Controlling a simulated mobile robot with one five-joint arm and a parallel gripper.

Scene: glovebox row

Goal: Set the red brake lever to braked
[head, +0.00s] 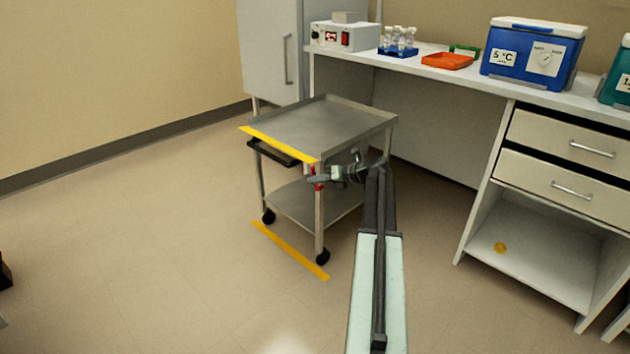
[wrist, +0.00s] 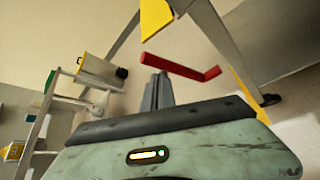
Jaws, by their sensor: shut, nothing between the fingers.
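The red brake lever (head: 318,184) is on the front right leg of the grey metal cart (head: 330,122), below the tabletop corner. In the wrist view the lever (wrist: 180,67) is a red bar with a bent end, just beyond my fingertips. My gripper (head: 313,179) is at the lever in the head view and partly covers it. In the wrist view my gripper's fingers (wrist: 157,88) are shut and empty, pointing toward the bar. I cannot tell whether they touch it. No label for the lever's positions is readable.
A yellow strip (head: 280,145) runs along the cart's front edge, above a black handle (head: 274,153). Yellow tape (head: 290,250) lies on the floor before the cart. A bench with drawers (head: 560,150) stands at right, carrying a blue cooler (head: 530,55).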

